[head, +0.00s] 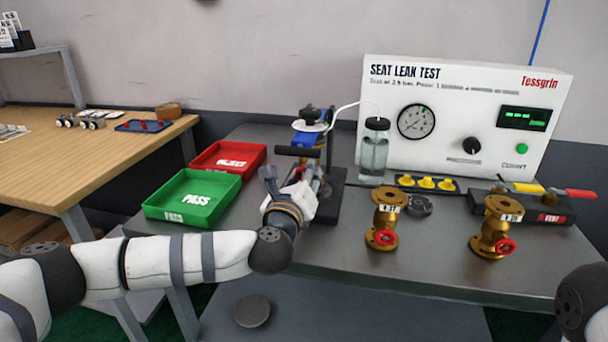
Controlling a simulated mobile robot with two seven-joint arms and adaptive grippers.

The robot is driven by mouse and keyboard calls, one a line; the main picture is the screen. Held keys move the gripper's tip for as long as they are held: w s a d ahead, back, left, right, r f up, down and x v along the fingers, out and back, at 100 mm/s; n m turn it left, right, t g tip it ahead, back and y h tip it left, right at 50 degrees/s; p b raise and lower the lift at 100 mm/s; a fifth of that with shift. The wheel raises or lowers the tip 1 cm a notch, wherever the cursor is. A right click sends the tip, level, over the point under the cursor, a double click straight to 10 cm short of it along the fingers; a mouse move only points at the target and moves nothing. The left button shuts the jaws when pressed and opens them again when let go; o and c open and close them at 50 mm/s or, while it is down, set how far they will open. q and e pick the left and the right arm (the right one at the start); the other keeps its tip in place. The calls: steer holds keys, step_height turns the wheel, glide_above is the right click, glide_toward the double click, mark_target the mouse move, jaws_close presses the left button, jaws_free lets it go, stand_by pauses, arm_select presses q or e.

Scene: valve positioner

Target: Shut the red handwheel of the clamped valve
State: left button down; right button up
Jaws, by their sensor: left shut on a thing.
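The clamp fixture (331,196) stands mid-table, with a black T-bar and a blue part near its top. The clamped valve and its red handwheel are almost wholly hidden behind my left gripper and wrist. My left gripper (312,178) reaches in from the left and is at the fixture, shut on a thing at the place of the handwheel. The grip itself is hidden, so I cannot tell how far the wheel is turned. My right gripper is out of view; only a dark joint of that arm shows at the lower right edge.
A green PASS tray (192,198) and a red tray (229,157) lie left of the fixture. Two brass valves (386,217) (498,226) with red handwheels stand right. Behind are a water bottle (374,152), a test panel (462,115) and a vent block (520,206).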

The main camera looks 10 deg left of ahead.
arm_select(q)
steer(key=m, duration=1)
steer(key=shift+m+p, duration=0.35)
steer(key=shift+m, duration=0.05)
steer(key=m, duration=0.4)
steer(key=shift+r+p, duration=0.1)
steer(key=shift+p, duration=0.25)
steer(key=m, duration=0.4)
steer(key=shift+p, duration=0.35)
steer(key=m, duration=0.4)
steer(key=shift+m+p, duration=0.3)
steer(key=shift+p, duration=0.05)
steer(key=m, duration=0.3)
steer(key=shift+m+p, duration=0.35)
steer(key=shift+m, duration=1.05)
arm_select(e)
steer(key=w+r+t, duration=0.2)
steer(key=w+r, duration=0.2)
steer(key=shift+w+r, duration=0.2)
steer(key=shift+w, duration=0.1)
arm_select(q)
steer(key=shift+m, duration=0.3)
